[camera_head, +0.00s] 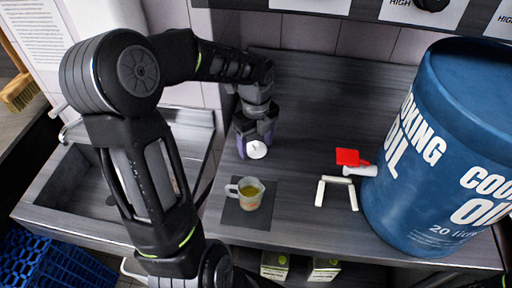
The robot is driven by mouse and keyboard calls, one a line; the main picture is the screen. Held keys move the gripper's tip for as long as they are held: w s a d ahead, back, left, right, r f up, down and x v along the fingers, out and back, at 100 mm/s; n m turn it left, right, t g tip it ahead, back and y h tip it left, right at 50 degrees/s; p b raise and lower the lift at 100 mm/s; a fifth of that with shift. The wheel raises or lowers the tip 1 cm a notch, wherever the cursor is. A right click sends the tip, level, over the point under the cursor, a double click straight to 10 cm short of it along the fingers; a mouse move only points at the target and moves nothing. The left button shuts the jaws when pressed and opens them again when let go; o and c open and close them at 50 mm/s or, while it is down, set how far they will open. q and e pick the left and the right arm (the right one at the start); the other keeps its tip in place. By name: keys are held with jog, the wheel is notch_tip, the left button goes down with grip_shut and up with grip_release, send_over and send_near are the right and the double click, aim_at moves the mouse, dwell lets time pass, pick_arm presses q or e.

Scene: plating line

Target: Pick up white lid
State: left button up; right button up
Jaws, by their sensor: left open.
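The white lid (257,150) is a small round disc with a dark spot in its middle, near the back of the grey counter. My left gripper (256,138) points down right above and behind the lid, with its fingers on either side of it. It is open. I cannot tell whether the fingers touch the lid. My right gripper is not in this view.
A clear jug of yellow liquid (249,194) stands on a dark mat (231,215) in front of the lid. A big blue cooking oil drum (410,190) stands at right, beside a red-handled white valve (349,157) and white bracket (337,181). A sink (92,187) is at left.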

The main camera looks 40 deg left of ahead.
aim_at(256, 143)
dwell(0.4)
pick_arm(q)
jog(key=c, duration=1.3)
jog(key=shift+o, duration=0.2)
jog(key=shift+r, duration=0.15)
jog(key=shift+r, duration=0.5)
notch_tip(256, 143, up, 2)
jog(key=shift+w+b, duration=0.1)
jog(key=shift+b, duration=0.4)
jog(key=shift+s+a, duration=0.35)
jog(key=shift+a, duration=0.2)
grip_shut()
jog(key=s+a+b, duration=0.1)
jog(key=s+a, duration=0.1)
jog(key=a, duration=0.2)
jog(key=s+a+b, duration=0.1)
jog(key=s+a, duration=0.2)
jog(key=a, duration=0.2)
jog(key=s+a+b, duration=0.1)
jog(key=s+a, duration=0.1)
jog(key=a, duration=0.2)
jog(key=shift+s+a, duration=0.15)
jog(key=shift+s+a+r, duration=0.15)
jog(key=shift+s+a, duration=0.3)
jog(key=shift+a, duration=0.25)
